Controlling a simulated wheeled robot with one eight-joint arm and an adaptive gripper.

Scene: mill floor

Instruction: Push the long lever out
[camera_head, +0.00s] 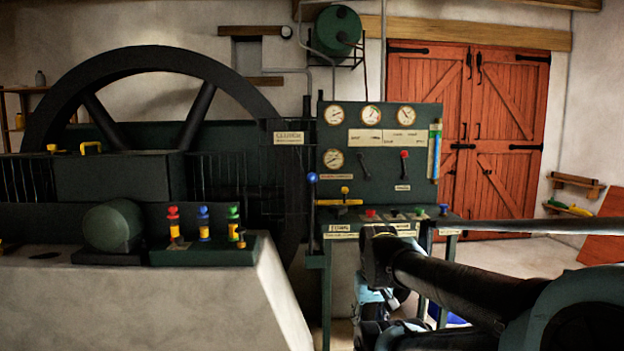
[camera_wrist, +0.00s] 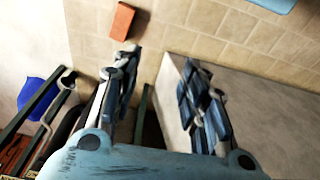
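The control stand (camera_head: 375,160) is dark green, with gauges on its upright panel and a row of coloured knobs on its desk. A long upright lever (camera_head: 312,215) with a blue ball knob stands at the stand's left edge. Shorter levers with a black and a red knob (camera_head: 404,168) sit on the panel. My gripper (camera_head: 372,310) hangs low in front of the stand, below desk height and to the right of the long lever, apart from it. I cannot make out the long lever there.
A big flywheel (camera_head: 150,62) and engine stand at left on a pale plinth (camera_head: 150,300), with coloured oilers (camera_head: 204,223) on top. Red double doors (camera_head: 470,120) are behind. In the wrist view a red brick (camera_wrist: 122,20) lies on the tiled floor.

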